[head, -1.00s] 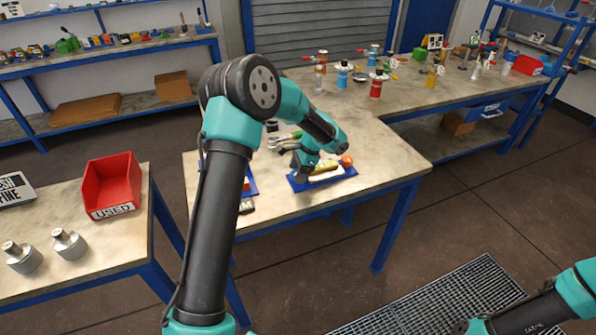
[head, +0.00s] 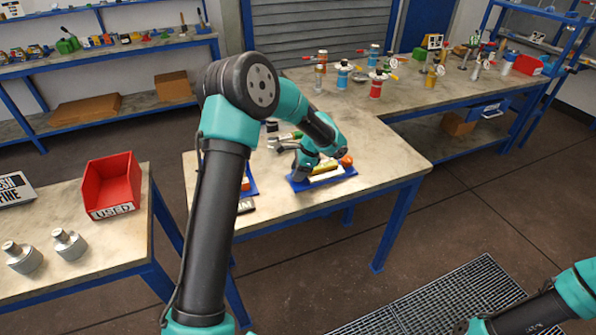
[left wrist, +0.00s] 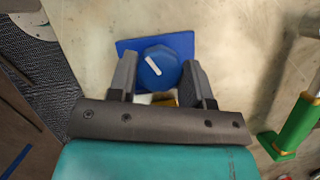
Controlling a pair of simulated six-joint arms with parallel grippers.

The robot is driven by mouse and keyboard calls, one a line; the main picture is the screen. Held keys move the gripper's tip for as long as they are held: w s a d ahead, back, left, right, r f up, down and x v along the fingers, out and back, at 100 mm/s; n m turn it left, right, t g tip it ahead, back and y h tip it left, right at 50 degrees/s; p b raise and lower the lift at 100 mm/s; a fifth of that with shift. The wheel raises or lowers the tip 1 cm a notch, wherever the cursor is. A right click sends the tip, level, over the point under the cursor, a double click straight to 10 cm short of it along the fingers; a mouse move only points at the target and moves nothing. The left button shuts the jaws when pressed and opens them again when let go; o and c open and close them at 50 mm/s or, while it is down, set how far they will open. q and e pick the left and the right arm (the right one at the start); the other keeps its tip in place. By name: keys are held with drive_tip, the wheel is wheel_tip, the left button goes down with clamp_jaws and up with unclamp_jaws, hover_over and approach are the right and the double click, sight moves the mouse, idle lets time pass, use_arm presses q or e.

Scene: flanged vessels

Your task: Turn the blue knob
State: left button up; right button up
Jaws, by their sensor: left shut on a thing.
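The blue knob (left wrist: 158,67) has a white pointer line that runs diagonally, from upper left to lower right, in the left wrist view. It sits on a flat blue plate (left wrist: 127,46). My left gripper (left wrist: 159,64) has one finger on each side of the knob and is shut on it. In the head view my left gripper (head: 303,168) is down at the left end of the blue base (head: 345,174) on the middle table, and it hides the knob there. My right arm enters at the lower right, but its gripper is out of the picture.
A gold cylinder (head: 325,167) and an orange-red ball (head: 347,160) are on the same base. A green-and-gold fitting (left wrist: 301,122) lies right of my gripper in the wrist view. Several valves, including a red one (head: 376,87), stand farther back. The table's front right is clear.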

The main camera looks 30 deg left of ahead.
sight(317, 169)
use_arm(q)
drive_tip(key=m+t, duration=0.1)
drive_tip(key=m, duration=0.1)
drive_tip(key=shift+m, duration=0.3)
drive_tip(key=o, duration=0.9)
drive_tip(key=n+g, duration=0.1)
drive_tip(key=n, duration=0.2)
drive_tip(key=shift+w+n, duration=0.1)
drive_tip(key=shift+n, duration=0.2)
drive_tip(key=shift+r+n+g, duration=0.2)
drive_tip(key=shift+n+g, duration=0.1)
drive_tip(key=shift+n, duration=0.2)
drive_tip(key=shift+w+d+r+m+t, duration=0.35)
drive_tip(key=shift+d+r+m, duration=0.55)
drive_tip(key=shift+r, duration=1.7)
drive_tip(key=shift+w+d+r+m+t, duration=0.2)
drive_tip(key=shift+w+d+r+m, duration=0.65)
drive_tip(key=shift+r, duration=1.8)
drive_tip(key=shift+s+d+r+m+t, duration=0.1)
drive_tip(key=shift+d+r+m+t, duration=0.3)
drive_tip(key=shift+d+r, duration=1.6)
